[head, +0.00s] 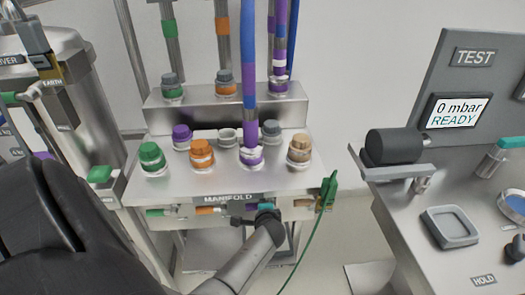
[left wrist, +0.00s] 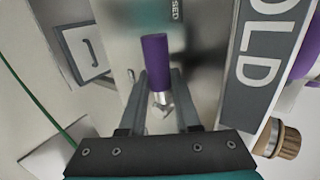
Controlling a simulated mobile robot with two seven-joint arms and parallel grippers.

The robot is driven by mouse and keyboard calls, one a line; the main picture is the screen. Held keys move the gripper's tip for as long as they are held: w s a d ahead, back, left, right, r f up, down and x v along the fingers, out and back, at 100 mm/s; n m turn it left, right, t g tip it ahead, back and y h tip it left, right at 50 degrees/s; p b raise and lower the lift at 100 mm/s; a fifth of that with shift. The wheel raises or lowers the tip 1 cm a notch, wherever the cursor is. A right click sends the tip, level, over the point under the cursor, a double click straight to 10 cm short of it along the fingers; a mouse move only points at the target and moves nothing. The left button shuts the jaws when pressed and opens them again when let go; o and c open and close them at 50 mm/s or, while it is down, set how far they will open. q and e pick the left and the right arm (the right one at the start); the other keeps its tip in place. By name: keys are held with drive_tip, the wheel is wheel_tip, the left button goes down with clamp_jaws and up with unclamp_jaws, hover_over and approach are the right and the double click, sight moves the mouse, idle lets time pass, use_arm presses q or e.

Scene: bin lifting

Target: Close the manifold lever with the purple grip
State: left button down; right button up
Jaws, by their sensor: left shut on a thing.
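The lever with the purple grip (left wrist: 154,58) shows in the left wrist view, between the two fingers of my left gripper (left wrist: 159,88). The fingers are closed in on it near its metal base. The purple end sticks out past the fingertips, towards a label of which only "SED" shows. In the head view my left gripper (head: 266,212) is at the front face of the manifold (head: 190,186), just under the MANIFOLD sign, and largely hides the lever there. My right gripper is in neither view.
Green (head: 158,212) and orange (head: 207,210) lever grips lie left of my gripper on the same face. A green clamp with a cable (head: 327,190) hangs at the manifold's right corner. A test bench (head: 435,190) stands to the right, across a gap.

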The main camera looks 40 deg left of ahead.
use_arm(q)
drive_tip(key=shift+a+r, duration=0.1)
drive_tip(key=c, duration=0.9)
unclamp_jaws()
drive_tip(key=shift+s+d+r+p, duration=0.2)
drive_tip(key=shift+s+d+p, duration=0.1)
drive_tip(key=shift+d, duration=0.1)
drive_tip(key=p+v, duration=0.4)
drive_tip(key=v, duration=1)
drive_tip(key=shift+r, duration=0.1)
